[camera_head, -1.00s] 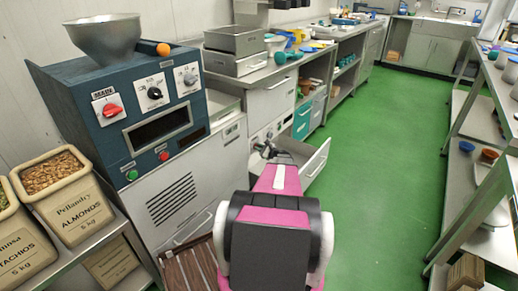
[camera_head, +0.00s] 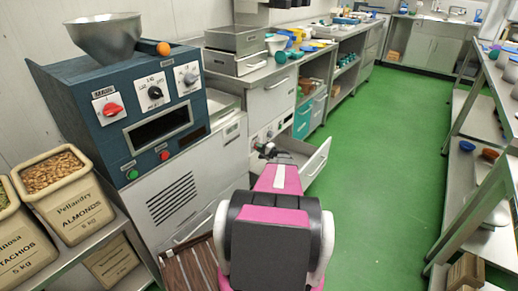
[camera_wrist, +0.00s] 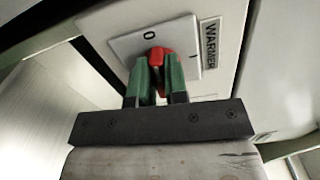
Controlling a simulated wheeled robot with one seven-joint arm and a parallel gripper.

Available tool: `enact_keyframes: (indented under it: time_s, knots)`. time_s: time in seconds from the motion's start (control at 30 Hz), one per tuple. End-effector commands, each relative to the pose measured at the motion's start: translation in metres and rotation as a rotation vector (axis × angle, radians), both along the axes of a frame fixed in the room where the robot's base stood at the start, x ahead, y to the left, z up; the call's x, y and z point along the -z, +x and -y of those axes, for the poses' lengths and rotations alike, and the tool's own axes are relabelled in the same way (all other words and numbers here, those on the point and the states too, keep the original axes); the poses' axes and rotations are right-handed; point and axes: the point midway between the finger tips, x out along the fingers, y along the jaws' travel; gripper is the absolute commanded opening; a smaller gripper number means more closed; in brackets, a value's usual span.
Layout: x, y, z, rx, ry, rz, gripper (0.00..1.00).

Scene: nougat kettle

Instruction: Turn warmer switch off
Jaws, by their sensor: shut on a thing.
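The warmer switch is a red knob (camera_wrist: 157,54) on a pale square plate (camera_wrist: 126,43) in the wrist view. The plate carries a 0 mark and a 1 mark, and a "WARMER" label (camera_wrist: 210,45) sits beside it. My gripper (camera_wrist: 158,68) has its two green fingers closed on either side of the red knob. The fingers hide part of the knob, so its exact setting is hard to tell. In the head view my gripper (camera_head: 267,151) reaches the front of the counter units, where the knob itself is too small to make out.
An open drawer (camera_head: 316,161) juts out just right of my gripper. The blue machine (camera_head: 105,75) with a red main switch (camera_head: 112,109) stands to the left. An almond bin (camera_head: 82,207) is at the lower left. Green floor (camera_head: 395,150) is clear to the right.

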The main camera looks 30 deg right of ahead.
Motion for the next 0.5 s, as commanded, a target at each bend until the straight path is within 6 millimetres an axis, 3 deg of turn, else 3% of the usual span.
enact_keyframes:
  time_s: [0.5]
  knots:
    - [0.0016, -0.0013, -0.0002, 0.0, -0.125, 0.05, 0.0]
